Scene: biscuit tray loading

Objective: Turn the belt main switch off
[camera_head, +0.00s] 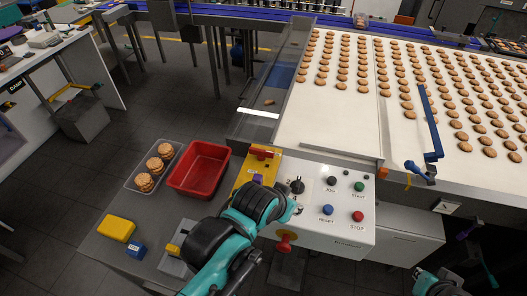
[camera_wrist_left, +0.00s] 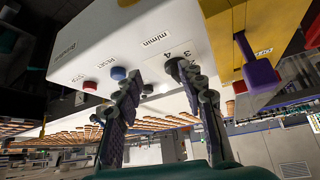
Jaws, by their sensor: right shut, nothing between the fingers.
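A white control panel (camera_head: 340,215) stands beside the belt, with black, green, blue and red controls. A red rotary handle on a yellow disc (camera_head: 285,242), which looks like the main switch, is on its lower front. My left gripper (camera_head: 296,206) is over the panel's left part, and its wrist hides some of it. In the left wrist view its fingers (camera_wrist_left: 163,105) are apart beside the black speed knob (camera_wrist_left: 180,70); contact is unclear. My right gripper (camera_head: 474,243) is at lower right, away from the panel, dark and shut with nothing in it.
A yellow housing with a red handle (camera_head: 263,154) adjoins the panel.

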